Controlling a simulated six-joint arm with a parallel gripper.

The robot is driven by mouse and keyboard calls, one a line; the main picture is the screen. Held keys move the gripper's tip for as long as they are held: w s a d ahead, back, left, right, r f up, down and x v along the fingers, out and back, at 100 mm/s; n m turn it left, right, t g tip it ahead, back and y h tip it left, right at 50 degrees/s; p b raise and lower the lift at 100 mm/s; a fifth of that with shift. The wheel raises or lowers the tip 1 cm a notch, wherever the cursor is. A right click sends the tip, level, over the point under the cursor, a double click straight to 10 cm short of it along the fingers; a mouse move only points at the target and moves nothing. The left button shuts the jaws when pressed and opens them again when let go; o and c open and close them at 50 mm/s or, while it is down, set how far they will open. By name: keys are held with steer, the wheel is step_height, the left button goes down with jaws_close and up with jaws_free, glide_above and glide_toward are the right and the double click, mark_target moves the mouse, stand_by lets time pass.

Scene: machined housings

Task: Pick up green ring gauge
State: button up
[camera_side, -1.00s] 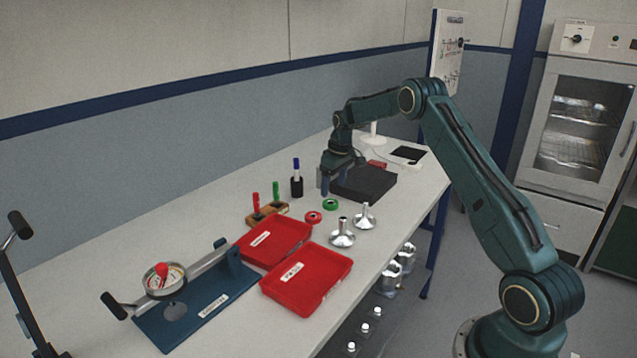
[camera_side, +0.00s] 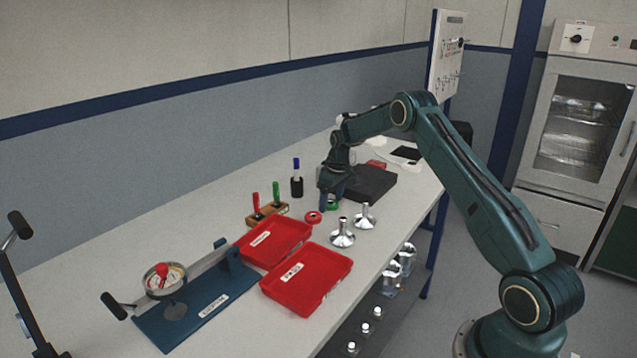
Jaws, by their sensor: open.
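The green ring gauge (camera_side: 333,206) lies flat on the white bench, partly hidden by my gripper. My gripper (camera_side: 329,204) points down with its fingers low over the ring. It is open. One finger covers the ring's left part; I cannot tell whether the fingers touch it or straddle it. A red ring (camera_side: 313,217) lies on the bench just to the left and nearer the camera.
Two shiny metal housings (camera_side: 343,234) stand to the front right of the rings. Two red trays (camera_side: 306,281) lie nearer the camera. A black block (camera_side: 370,184) is behind right. A wooden stand (camera_side: 266,213) with red and green handled gauges and a black holder (camera_side: 297,187) are to the left.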

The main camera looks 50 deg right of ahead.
stand_by(0.3)
steer(key=shift+r, duration=0.1)
steer(key=c, duration=1.2)
steer(key=shift+o, duration=0.2)
steer(key=shift+r, duration=0.15)
step_height(320, 180, up, 20)
